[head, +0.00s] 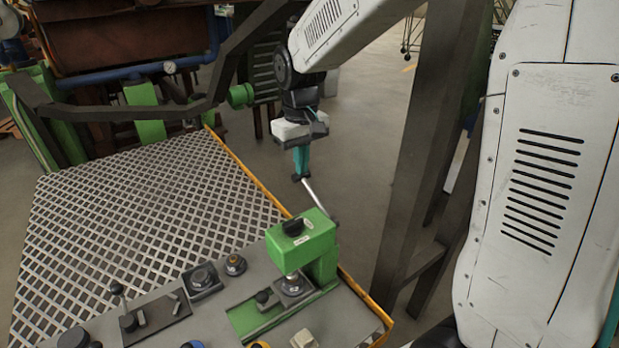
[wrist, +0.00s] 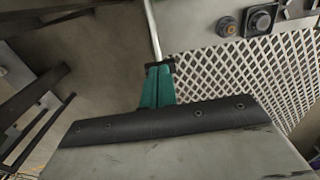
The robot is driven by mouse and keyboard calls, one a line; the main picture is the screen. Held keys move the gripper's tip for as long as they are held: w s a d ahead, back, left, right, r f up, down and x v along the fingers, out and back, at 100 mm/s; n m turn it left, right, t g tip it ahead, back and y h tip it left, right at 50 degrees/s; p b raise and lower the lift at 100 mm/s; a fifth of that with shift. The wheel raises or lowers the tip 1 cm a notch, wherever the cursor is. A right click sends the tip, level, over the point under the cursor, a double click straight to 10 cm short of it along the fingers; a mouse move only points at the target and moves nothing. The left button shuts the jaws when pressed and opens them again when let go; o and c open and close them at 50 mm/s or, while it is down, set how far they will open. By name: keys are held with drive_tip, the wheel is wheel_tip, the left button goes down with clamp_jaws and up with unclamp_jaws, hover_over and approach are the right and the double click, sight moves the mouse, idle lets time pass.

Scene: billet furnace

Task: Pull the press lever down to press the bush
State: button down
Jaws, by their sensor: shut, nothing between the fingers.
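The green press (head: 302,240) stands on the grey control panel, with a black knob on top. Its metal press lever (head: 314,193) rises from behind the press head, tilted up to the left. Below the head, a small grey part (head: 293,284), perhaps the bush, sits under the ram; its details are too small to tell. My gripper (head: 301,172), with teal fingers pointing down, is shut at the lever's upper end. In the wrist view the rod (wrist: 152,30) runs outward from beyond the fingertips (wrist: 158,66). I cannot tell whether they touch it.
The panel carries knobs, a small lever (head: 118,292) and buttons (head: 234,264). A white metal grating (head: 140,215) with a yellow edge lies to the left. A dark steel post (head: 425,150) stands right of the press. Open floor (head: 350,140) shows between the grating and post.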

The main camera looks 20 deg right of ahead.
sight(298, 181)
drive_tip(key=shift+w+a+f, duration=0.1)
drive_tip(key=shift+w+f, duration=0.15)
drive_tip(key=shift+f, duration=0.4)
drive_tip(key=shift+w+f, duration=0.2)
drive_tip(key=shift+f, duration=0.4)
idle(1.2)
drive_tip(key=shift+f, duration=0.2)
drive_tip(key=shift+w+f, duration=0.1)
drive_tip(key=shift+f, duration=0.35)
idle(0.6)
drive_tip(key=shift+f, duration=0.25)
drive_tip(key=shift+w+f, duration=0.15)
drive_tip(key=shift+f, duration=0.95)
idle(1.2)
drive_tip(key=shift+r, duration=0.1)
wheel_tip(298, 181, up, 10)
drive_tip(key=shift+f, duration=0.25)
idle(0.6)
